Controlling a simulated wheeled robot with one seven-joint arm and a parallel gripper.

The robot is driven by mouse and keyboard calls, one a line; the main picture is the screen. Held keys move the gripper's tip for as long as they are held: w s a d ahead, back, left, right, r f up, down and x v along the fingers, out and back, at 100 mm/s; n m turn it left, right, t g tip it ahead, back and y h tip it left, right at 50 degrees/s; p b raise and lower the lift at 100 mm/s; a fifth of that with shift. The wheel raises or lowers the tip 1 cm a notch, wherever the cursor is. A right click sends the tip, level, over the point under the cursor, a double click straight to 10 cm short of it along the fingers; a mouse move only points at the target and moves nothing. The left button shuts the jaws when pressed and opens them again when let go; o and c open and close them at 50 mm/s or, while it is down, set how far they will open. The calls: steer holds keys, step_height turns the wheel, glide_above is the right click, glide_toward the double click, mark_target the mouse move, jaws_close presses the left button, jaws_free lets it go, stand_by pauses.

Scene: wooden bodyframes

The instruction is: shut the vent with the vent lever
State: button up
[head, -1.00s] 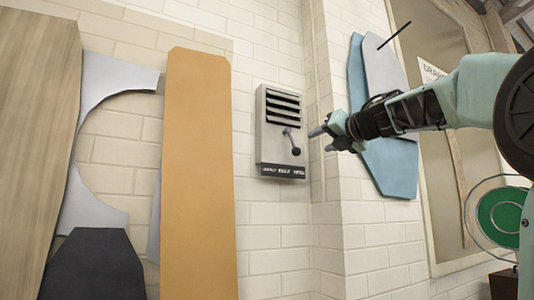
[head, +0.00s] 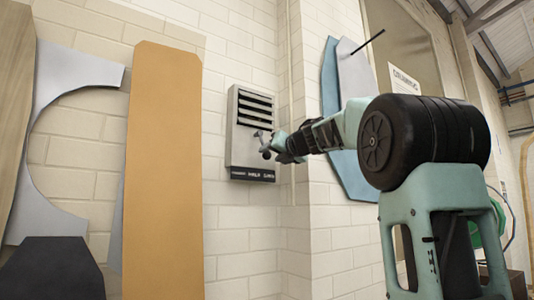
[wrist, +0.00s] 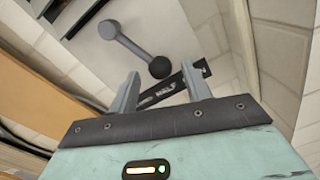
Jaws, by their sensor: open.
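The vent (head: 234,145) is a light grey wall box with dark open gaps between its slats. Its vent lever (wrist: 132,45) is a grey arm ending in a dark round knob (wrist: 160,67), slanting down to the right in the wrist view. A dark label strip (head: 252,175) runs along the vent's bottom; "HALF" is readable on it in the wrist view, partly hidden by a finger. My gripper (wrist: 160,84) is open. The knob shows just beyond the gap between its fingertips, and I see no clear contact. In the head view my gripper covers part of the lever.
An orange-tan board (head: 163,170), grey cut panels (head: 75,70) and a dark panel (head: 50,268) lean at the left. A wall corner juts out right of the vent, with blue and grey panels (head: 330,85) on it. The wall below the vent is bare.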

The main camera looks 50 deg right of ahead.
mark_target(270, 154)
steer(key=shift+p+x, duration=0.3)
steer(key=shift+x, duration=1.5)
jaws_close()
